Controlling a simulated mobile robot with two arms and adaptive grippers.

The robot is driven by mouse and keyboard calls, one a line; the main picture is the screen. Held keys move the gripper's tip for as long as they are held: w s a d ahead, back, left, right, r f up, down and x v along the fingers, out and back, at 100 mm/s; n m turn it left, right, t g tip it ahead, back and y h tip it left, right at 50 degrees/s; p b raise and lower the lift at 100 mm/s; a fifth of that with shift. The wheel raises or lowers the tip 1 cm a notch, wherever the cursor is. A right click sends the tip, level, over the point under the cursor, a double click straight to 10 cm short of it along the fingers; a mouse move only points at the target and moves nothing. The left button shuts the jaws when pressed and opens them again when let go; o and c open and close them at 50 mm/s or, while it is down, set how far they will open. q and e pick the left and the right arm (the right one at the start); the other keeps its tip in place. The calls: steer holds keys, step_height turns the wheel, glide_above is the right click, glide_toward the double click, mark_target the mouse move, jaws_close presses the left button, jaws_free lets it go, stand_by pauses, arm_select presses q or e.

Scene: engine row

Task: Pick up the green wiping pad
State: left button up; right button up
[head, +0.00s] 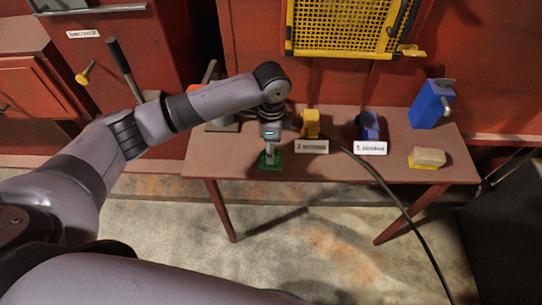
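The green wiping pad (270,165) is at the front left part of the narrow red-brown table (320,174). My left gripper (270,152) points straight down at the pad, its fingertips at the pad's top. The fingers are small and seen edge-on, so I cannot tell whether they are closed on it. The pad looks to be on or very near the tabletop. My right gripper is out of view.
A yellow item (310,122) and a blue item (368,125) stand behind white labels. A blue container (431,104) and a yellow-and-cream sponge-like block (427,158) are at the right. A black cable (392,195) hangs across the table's front.

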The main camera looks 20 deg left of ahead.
arm_select(q)
step_height(320, 180, down, 4)
steer(key=shift+a+r, duration=0.1)
steer(key=shift+r, duration=0.1)
jaws_close()
stand_by(0.6)
